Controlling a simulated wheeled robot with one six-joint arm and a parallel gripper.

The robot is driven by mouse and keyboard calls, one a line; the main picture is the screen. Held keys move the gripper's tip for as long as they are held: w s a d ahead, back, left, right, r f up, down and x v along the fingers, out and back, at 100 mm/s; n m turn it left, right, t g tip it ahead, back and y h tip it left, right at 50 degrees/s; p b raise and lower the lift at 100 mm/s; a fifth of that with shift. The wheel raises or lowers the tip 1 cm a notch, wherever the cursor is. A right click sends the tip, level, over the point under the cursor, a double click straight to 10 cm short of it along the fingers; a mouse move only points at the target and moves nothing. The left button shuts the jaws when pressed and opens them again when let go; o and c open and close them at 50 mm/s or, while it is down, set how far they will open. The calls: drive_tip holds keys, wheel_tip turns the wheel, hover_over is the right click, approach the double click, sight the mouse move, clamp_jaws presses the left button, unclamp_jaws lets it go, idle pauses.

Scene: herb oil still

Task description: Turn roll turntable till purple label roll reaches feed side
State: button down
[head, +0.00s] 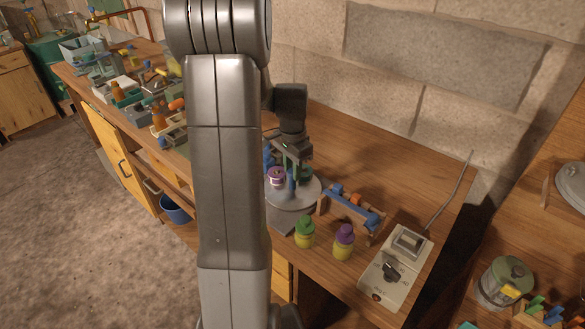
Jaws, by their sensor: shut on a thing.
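The roll turntable (311,194) is a round grey disc on the wooden bench. The purple label roll (277,176), with a pale centre, stands on its left part, close to my arm. A blue upright piece (291,187) stands near the disc's front middle. Something dark green is at the disc's right, and something blue shows behind the purple roll. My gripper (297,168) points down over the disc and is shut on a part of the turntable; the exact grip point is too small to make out. My arm hides the disc's left edge.
A blue-topped stand (352,209) is right of the turntable. A green-capped bottle (305,232) and a purple-capped bottle (344,241) stand in front, beside a beige switch box (397,266). Cluttered tools fill the bench at left. Bare bench lies behind the stand.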

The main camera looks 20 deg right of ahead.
drive_tip(key=shift+w+r+m, duration=0.1)
drive_tip(key=shift+r+m, duration=0.05)
drive_tip(key=shift+m, duration=0.25)
idle(0.4)
drive_tip(key=c, duration=1.1)
unclamp_jaws()
drive_tip(key=shift+c, duration=0.2)
wheel_tip(320, 180, up, 14)
drive_tip(key=shift+b, duration=0.4)
drive_tip(key=shift+f, duration=0.25)
wheel_tip(320, 180, down, 14)
drive_tip(key=shift+r+p, duration=0.1)
drive_tip(key=shift+p, duration=0.25)
